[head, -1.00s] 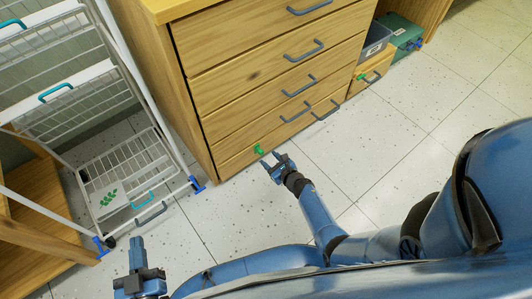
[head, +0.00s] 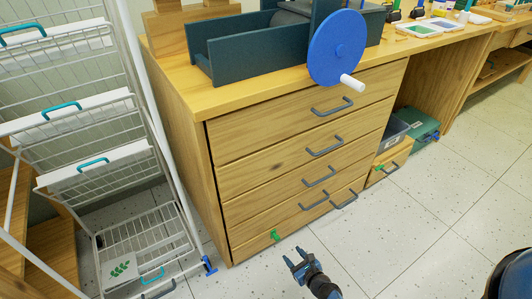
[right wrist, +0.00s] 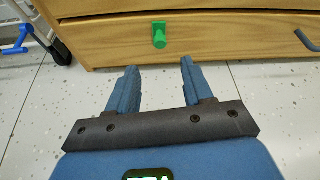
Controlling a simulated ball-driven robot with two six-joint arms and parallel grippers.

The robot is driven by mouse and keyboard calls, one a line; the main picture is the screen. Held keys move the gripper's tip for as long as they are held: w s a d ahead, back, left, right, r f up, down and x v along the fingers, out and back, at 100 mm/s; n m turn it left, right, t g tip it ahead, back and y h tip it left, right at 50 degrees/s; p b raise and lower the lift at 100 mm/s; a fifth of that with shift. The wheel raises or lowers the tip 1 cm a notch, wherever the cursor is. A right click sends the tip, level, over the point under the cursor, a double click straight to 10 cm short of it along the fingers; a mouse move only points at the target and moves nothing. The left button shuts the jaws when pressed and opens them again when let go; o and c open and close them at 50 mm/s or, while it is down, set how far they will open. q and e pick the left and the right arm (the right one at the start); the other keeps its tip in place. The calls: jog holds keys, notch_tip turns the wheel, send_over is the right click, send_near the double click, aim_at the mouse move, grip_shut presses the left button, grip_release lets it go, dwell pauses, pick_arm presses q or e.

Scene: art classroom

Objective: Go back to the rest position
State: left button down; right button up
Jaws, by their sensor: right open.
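My right gripper (head: 297,260) is open and empty, low over the floor in front of the wooden drawer cabinet (head: 172,115). In the right wrist view its two blue fingers (right wrist: 157,75) are spread apart, with only floor between them. They point toward a green knob (right wrist: 159,35) on the bottom drawer and are apart from it. The same knob shows in the head view (head: 275,236). All drawers look shut. My left gripper is not in the head view now.
A white wire rack (head: 150,190) on casters stands at the left. A dark press with a blue wheel (head: 337,47) sits on the cabinet top.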

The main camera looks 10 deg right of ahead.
notch_tip(320, 180, up, 15)
jog(key=s+d+m+t+h, duration=0.1)
jog(key=m+t, duration=0.1)
jog(key=m, duration=1)
jog(key=d+m+t+h, duration=0.2)
jog(key=m+t, duration=0.1)
jog(key=m, duration=0.9)
jog(key=s+a+r+m+p, duration=0.1)
jog(key=s+r+m, duration=0.8)
jog(key=s, duration=0.2)
jog(key=s+a+r+m+p, duration=0.1)
jog(key=s+a+r+m, duration=0.1)
jog(key=s+r+m, duration=0.8)
notch_tip(320, 180, up, 36)
jog(key=s+n+p, duration=0.1)
jog(key=p, duration=3.7)
jog(key=shift+s+d+n+h, duration=0.2)
jog(key=shift+d+n+h, duration=0.1)
jog(key=shift+n+h, duration=0.1)
jog(key=shift+r, duration=0.1)
